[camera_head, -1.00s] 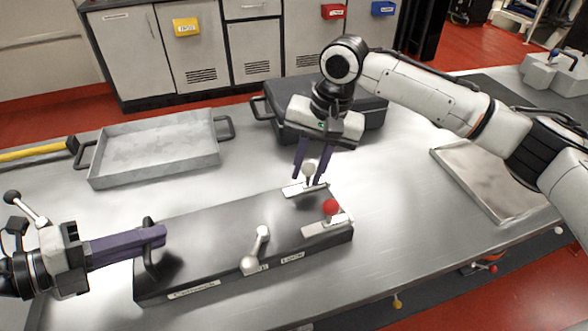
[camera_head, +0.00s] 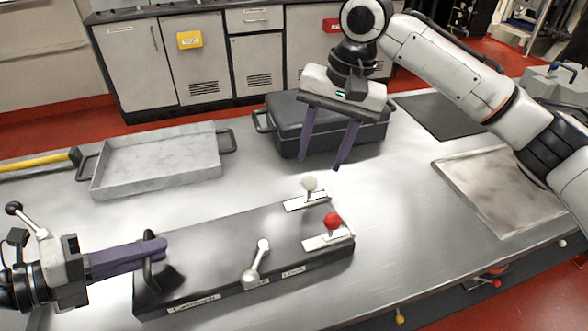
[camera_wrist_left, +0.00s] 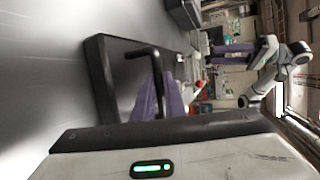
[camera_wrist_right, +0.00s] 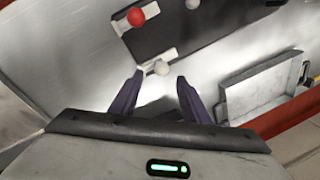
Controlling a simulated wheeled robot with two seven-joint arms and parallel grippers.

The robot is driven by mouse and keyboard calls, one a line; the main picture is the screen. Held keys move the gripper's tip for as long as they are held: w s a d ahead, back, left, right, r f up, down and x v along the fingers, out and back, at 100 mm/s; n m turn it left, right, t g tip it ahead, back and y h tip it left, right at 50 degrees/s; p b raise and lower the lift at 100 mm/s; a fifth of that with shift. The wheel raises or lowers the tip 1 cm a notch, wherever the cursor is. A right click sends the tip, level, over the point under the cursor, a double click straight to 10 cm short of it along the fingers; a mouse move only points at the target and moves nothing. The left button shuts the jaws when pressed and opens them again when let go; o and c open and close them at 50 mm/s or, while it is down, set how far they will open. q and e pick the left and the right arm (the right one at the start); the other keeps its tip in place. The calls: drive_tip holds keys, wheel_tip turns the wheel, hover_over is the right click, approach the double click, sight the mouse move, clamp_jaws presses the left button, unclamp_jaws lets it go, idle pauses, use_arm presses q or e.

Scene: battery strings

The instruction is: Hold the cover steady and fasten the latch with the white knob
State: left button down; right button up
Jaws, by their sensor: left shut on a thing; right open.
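The dark cover (camera_head: 215,245) lies flat on the metal table, with a black handle (camera_head: 149,262) at its left end. My left gripper (camera_head: 150,250) is shut on that handle; the left wrist view also shows the purple fingers at the handle (camera_wrist_left: 158,85). The latch with the white knob (camera_head: 309,184) sits at the cover's far right edge. The latch with the red knob (camera_head: 332,220) is at the near right corner. A silver lever (camera_head: 257,265) is on the front edge. My right gripper (camera_head: 325,163) is open and empty, raised above and beyond the white knob, which shows in the right wrist view (camera_wrist_right: 161,68).
A grey metal tray (camera_head: 160,165) stands at the back left. A dark case (camera_head: 285,125) stands behind the cover, close to my right gripper. A flat metal plate (camera_head: 500,190) lies at the right. The table between cover and plate is clear.

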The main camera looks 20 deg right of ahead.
use_arm(q)
drive_tip(key=shift+s+a+f, duration=0.1)
drive_tip(key=shift+s+f, duration=0.1)
drive_tip(key=shift+f, duration=0.4)
use_arm(e)
drive_tip(key=shift+s+d+r, duration=0.15)
drive_tip(key=shift+r, duration=0.7)
drive_tip(key=shift+s+d+r, duration=0.1)
drive_tip(key=shift+d+r, duration=0.05)
drive_tip(key=shift+r, duration=0.7)
use_arm(q)
drive_tip(key=c, duration=1.9)
unclamp_jaws()
drive_tip(key=shift+o, duration=0.8)
drive_tip(key=shift+r, duration=0.1)
drive_tip(key=shift+w, duration=0.1)
drive_tip(key=shift+r, duration=0.1)
use_arm(e)
drive_tip(key=shift+w, duration=0.1)
use_arm(q)
drive_tip(key=v, duration=1.2)
use_arm(e)
drive_tip(key=shift+f, duration=0.1)
